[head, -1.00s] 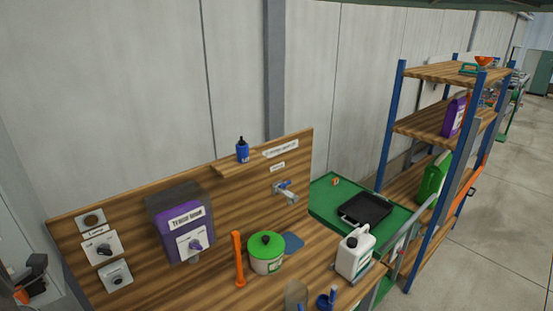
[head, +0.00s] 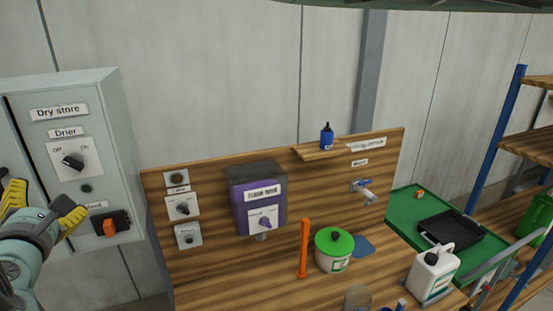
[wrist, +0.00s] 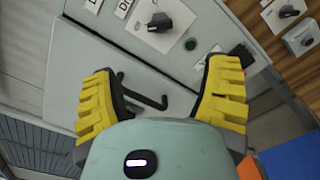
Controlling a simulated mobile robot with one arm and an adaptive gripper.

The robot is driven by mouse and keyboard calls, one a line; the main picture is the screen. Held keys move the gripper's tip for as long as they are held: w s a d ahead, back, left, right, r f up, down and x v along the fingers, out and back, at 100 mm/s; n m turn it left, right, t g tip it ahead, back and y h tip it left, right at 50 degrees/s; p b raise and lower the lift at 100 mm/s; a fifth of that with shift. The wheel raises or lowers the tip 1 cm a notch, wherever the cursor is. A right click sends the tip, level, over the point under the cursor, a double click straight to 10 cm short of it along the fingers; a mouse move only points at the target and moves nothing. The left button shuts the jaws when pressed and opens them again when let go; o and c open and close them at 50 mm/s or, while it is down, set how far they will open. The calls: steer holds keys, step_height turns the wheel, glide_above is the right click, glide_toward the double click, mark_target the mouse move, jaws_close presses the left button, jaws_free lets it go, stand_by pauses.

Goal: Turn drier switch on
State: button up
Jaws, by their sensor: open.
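The drier switch (head: 73,160) is a black rotary knob on a white plate, under a "Drier" label, on the grey "Dry store" cabinet (head: 122,130) at the left of the head view. The plate reads Off at left and On at right; I cannot tell for certain where the knob points. The switch (wrist: 160,22) also shows near the top of the wrist view, beyond the fingertips. My gripper (head: 42,207) has yellow fingers, spread open and empty. It is below the switch in the head view and apart from it. In the wrist view, my gripper (wrist: 160,90) faces the cabinet front.
A dark round lamp (head: 86,188) sits under the drier switch, and an orange rocker switch (head: 111,226) is lower right. A black hooked handle (wrist: 146,96) shows between the fingers. Right of the cabinet stands a wooden board (head: 210,250) with other knobs and a purple box (head: 259,205).

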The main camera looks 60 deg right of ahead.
mark_target(72, 166)
steer(key=p+x, duration=0.5)
steer(key=x, duration=0.7)
steer(key=shift+w+d+r+p, duration=0.1)
steer(key=shift+w+d+p, duration=0.1)
steer(key=shift+d+p, duration=0.2)
steer(key=shift+w+d, duration=0.3)
steer(key=shift+w, duration=0.2)
steer(key=shift+o, duration=0.2)
steer(key=shift+a, duration=0.1)
steer(key=c, duration=1.2)
steer(key=shift+c, duration=0.2)
